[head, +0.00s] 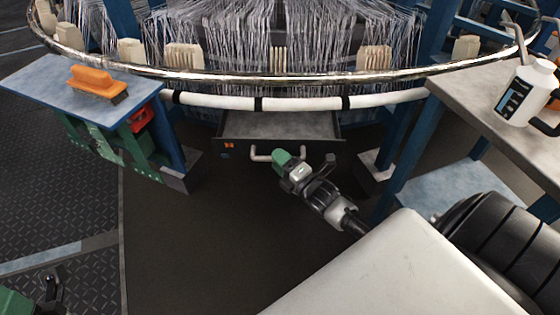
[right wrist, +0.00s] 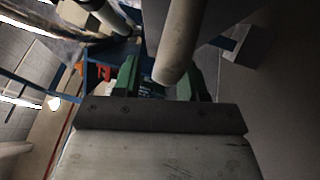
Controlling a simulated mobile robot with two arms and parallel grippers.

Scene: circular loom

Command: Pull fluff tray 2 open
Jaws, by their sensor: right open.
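The fluff tray (head: 235,144) sits low under the middle of the loom, its grey surface showing below the white tube. No number is readable on it. Its pale bar handle (head: 262,157) sticks out from the dark front. My right gripper (head: 303,166) is open at the right end of the handle, its green-tipped finger overlapping the bar in the head view. Contact cannot be told. In the right wrist view a pale bar (right wrist: 178,42), probably the handle, is close ahead. A dark jointed piece at the bottom left edge may be my left gripper (head: 50,297); its jaws are unclear.
A blue-topped bench with an orange brush (head: 97,82) stands at left. A grey table (head: 482,92) with a white bottle (head: 525,92) stands at right. Blue loom legs with grey feet flank the tray. The dark floor (head: 215,230) before the tray is clear.

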